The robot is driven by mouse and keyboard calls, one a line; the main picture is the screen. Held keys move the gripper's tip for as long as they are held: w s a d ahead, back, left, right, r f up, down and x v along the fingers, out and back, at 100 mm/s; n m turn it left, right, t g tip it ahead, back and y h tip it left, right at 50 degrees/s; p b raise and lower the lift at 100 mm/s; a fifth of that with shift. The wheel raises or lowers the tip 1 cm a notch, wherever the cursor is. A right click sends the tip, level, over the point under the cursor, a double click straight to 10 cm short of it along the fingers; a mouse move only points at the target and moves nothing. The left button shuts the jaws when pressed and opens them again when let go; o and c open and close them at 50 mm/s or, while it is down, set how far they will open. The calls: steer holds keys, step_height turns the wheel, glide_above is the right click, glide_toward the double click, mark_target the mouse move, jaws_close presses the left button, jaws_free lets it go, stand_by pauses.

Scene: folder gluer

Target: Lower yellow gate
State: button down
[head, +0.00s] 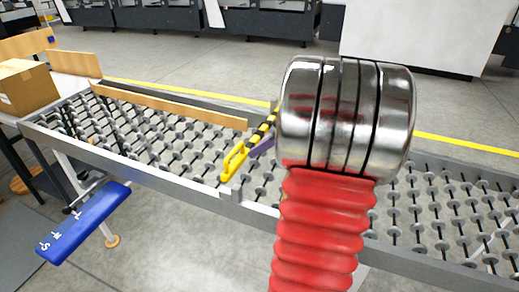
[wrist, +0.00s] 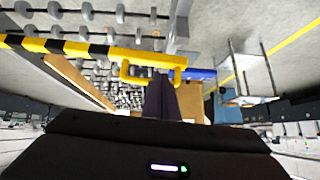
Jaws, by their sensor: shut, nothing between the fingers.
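The yellow gate (head: 262,130) is a bar with black stripes. It reaches across the roller conveyor (head: 180,175) towards the near rail, with a plain yellow handle loop (head: 234,160) at its near end. I cannot tell how high it is above the rollers. In the wrist view the gate (wrist: 75,48) runs across the upper left, with its handle loop (wrist: 153,80) near the middle. My gripper (wrist: 160,85) is shut and empty, its purple fingers at the loop; contact is unclear. In the head view my gripper (head: 262,147) shows just right of the handle, and my arm hides the gate's far end.
A cardboard box (head: 26,87) stands at the conveyor's left end. A wooden guide board (head: 170,104) lies along the rollers. A blue panel (head: 84,221) sticks out below the near rail. A small grey bracket (head: 231,193) stands on the near rail below the handle.

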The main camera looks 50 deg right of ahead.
mark_target(234, 165)
steer(key=x, duration=0.7)
